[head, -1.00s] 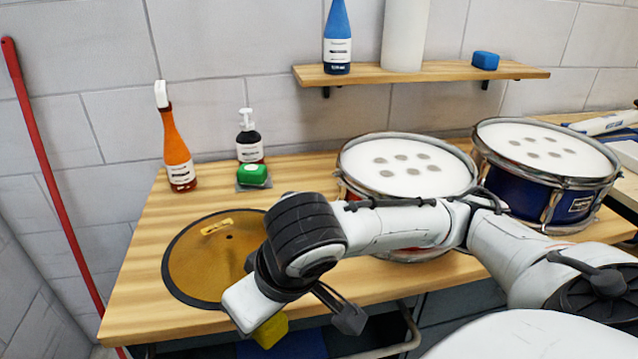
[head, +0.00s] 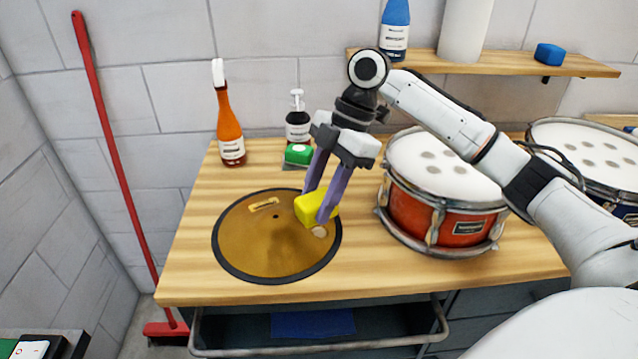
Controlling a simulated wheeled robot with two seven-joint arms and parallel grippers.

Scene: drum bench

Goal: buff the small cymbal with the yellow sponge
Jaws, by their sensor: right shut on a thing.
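The small cymbal (head: 262,250) is a bronze-coloured disc with a dark rim, lying flat at the left of the wooden bench. A yellow mark (head: 263,204) is on its upper left part, and a pale spot (head: 319,231) is near its right edge. My right gripper (head: 318,205) points down over the right part of the cymbal. It is shut on the yellow sponge (head: 306,209), which is low over the cymbal's right side; I cannot tell whether it touches. My left gripper is not in view.
An orange spray bottle (head: 230,125), a dark pump bottle (head: 298,121) and a green sponge (head: 298,154) stand behind the cymbal. A red drum (head: 440,205) is close on the right, a blue one (head: 620,196) beyond. A shelf (head: 510,66) overhangs the back.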

